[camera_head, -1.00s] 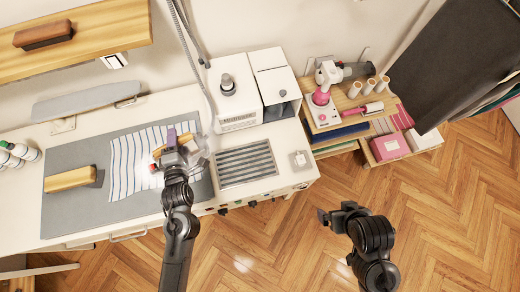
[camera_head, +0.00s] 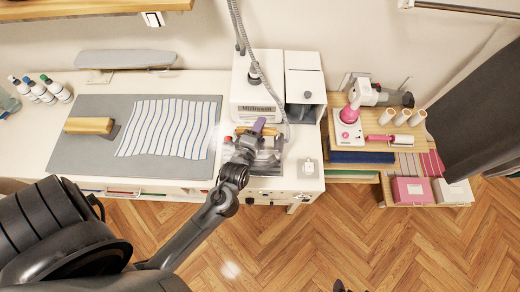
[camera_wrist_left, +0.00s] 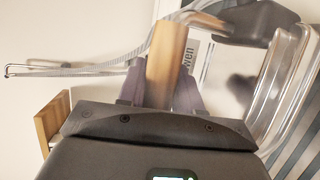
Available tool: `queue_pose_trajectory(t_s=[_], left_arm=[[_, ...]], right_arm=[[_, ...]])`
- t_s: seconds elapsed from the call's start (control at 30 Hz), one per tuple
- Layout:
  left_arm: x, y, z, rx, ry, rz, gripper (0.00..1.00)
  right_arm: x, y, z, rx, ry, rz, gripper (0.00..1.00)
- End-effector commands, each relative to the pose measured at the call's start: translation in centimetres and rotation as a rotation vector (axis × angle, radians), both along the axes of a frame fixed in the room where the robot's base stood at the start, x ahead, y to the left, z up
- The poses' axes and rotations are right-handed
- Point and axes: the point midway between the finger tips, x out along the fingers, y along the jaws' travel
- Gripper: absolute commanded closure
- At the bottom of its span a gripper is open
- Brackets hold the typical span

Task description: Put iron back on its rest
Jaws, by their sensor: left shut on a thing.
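The iron (camera_head: 268,133) has a wooden handle and a shiny body; steam or haze shows around it. My left gripper (camera_head: 246,137) is shut on its handle, and the handle (camera_wrist_left: 167,62) stands between the fingers (camera_wrist_left: 160,95) in the left wrist view. The iron is over the ribbed metal rest (camera_head: 266,169) at the right end of the worktable; arm and iron hide much of the rest. Its stripes (camera_wrist_left: 303,150) also show at the right of the wrist view. I cannot tell whether the iron touches it. Only a dark tip of my right gripper (camera_head: 339,286) shows at the bottom edge.
A shelf with a pink machine (camera_head: 348,125) is at the right.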

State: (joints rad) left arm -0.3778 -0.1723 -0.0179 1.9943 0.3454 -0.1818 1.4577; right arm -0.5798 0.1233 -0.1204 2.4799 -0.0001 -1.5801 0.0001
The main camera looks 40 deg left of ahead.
Motion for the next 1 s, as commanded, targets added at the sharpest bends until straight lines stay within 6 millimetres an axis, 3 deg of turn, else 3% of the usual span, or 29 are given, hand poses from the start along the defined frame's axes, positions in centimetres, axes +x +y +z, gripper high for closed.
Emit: queue_pose_trajectory(t_s=[0.37, 0.7, 1.0], left_arm=[[0.5, 0.0, -1.1, -0.001, -0.022, 0.003, 1.00], [0.5, 0.0, -4.2, -0.001, -0.023, 0.002, 1.00], [0.5, 0.0, -5.1, 0.000, -0.024, 0.002, 1.00]], right_arm=[[0.0, 0.2, -2.0, 0.008, -0.001, -0.005, 0.00], [0.0, 0.2, -4.9, 0.007, -0.001, -0.005, 0.00], [0.0, 0.0, -5.7, -0.001, 0.000, 0.001, 0.00]])
